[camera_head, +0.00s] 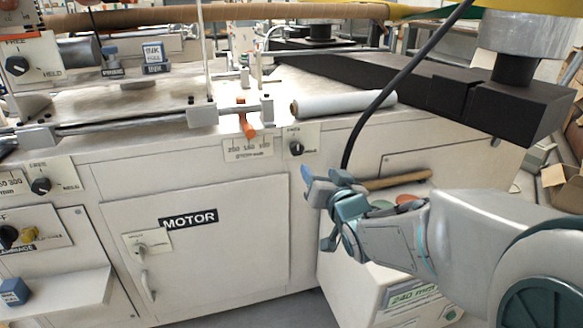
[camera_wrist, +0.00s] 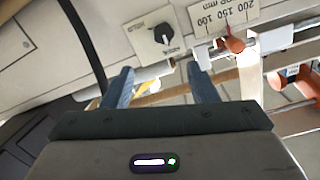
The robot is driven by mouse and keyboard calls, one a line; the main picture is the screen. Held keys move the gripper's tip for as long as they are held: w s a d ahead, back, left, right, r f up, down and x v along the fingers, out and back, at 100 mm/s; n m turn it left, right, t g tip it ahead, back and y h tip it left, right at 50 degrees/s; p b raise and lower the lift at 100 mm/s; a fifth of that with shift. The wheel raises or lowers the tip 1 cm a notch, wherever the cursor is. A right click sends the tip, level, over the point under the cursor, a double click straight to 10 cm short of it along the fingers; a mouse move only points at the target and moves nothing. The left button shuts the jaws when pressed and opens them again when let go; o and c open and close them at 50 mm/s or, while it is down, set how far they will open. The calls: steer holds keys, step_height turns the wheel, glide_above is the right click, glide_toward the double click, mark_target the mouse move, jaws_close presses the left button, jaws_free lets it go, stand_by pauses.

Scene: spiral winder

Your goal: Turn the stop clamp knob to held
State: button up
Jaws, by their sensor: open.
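A small black knob (camera_head: 296,148) sits on a pale plate below the cabinet top, just right of the 200-150-100 scale plate (camera_head: 247,147). Its plate carries small words at the top and at the right, too blurred to read surely. The knob also shows in the wrist view (camera_wrist: 163,35), upper middle, beyond my fingertips. I cannot tell for sure where its pointer stands. My gripper (camera_head: 318,208) is open and empty, in front of the cabinet, below and right of the knob and apart from it. Its two blue fingers (camera_wrist: 160,76) show in the wrist view.
An orange pointer (camera_head: 246,118) hangs by the scale. Similar knobs sit at the left (camera_head: 40,185) and upper left (camera_head: 17,65). A white roll (camera_head: 343,104) lies above the knob. A black cable (camera_head: 385,88) hangs near my gripper. A box (camera_head: 375,283) stands below.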

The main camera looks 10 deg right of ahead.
mark_target(298, 150)
steer(key=p, duration=0.2)
steer(key=w+p, duration=0.1)
steer(key=p, duration=0.1)
steer(key=w+p, duration=0.1)
steer(key=p, duration=0.1)
steer(key=shift+w+a+f+t+y, duration=0.2)
steer(key=shift+a+f+t+y, duration=0.05)
steer(key=shift+a+t+y, duration=0.15)
steer(key=p, duration=0.5)
steer(key=shift+w, duration=0.3)
steer(key=w+p, duration=0.1)
steer(key=w, duration=0.2)
steer(key=w+a+p, duration=0.1)
steer(key=w, duration=0.3)
steer(key=w+p, duration=0.1)
steer(key=w, duration=0.3)
steer(key=shift+a+f, duration=0.3)
steer(key=shift+c, duration=0.3)
steer(key=c, duration=0.9)
